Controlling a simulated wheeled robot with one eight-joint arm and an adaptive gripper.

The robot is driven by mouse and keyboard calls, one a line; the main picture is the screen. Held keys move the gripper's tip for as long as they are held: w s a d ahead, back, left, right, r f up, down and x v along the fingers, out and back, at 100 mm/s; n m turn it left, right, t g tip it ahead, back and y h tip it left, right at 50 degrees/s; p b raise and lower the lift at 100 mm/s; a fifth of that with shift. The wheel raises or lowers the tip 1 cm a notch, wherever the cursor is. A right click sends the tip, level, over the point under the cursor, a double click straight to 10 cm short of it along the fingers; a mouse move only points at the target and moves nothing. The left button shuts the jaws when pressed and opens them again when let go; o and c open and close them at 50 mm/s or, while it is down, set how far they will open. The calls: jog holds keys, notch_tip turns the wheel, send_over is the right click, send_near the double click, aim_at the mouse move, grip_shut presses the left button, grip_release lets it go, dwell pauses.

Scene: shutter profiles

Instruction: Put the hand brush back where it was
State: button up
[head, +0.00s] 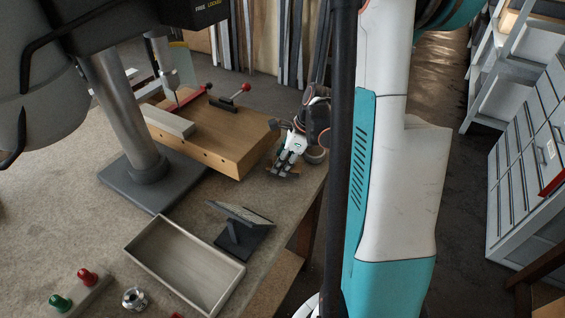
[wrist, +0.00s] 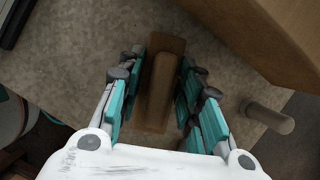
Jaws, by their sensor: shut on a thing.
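In the wrist view the hand brush (wrist: 159,90) is a brown wooden piece lying lengthwise between the two fingers of my gripper (wrist: 160,95). The fingers, teal and grey, stand along both of its sides. My gripper is shut on the brush. In the head view my gripper (head: 285,170) is low over the table's right edge, beside the wooden block. Only a small brown bit of the brush (head: 283,174) shows there under the fingers. I cannot tell whether the brush touches the table.
The wooden fixture block (head: 225,142) with red-handled clamps stands close to my gripper. A small stand (head: 240,228) and an empty shallow tray (head: 186,264) are nearer. A round peg-like piece (wrist: 267,116) lies right of the fingers. Drawers (head: 530,160) stand at the right.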

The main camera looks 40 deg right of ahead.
aim_at(297, 166)
jog(key=o, duration=0.6)
jog(key=shift+f, duration=0.15)
jog(key=o, duration=0.4)
jog(key=shift+o, duration=0.2)
jog(key=p+v, duration=0.4)
jog(key=v, duration=0.8)
jog(key=shift+r, duration=0.2)
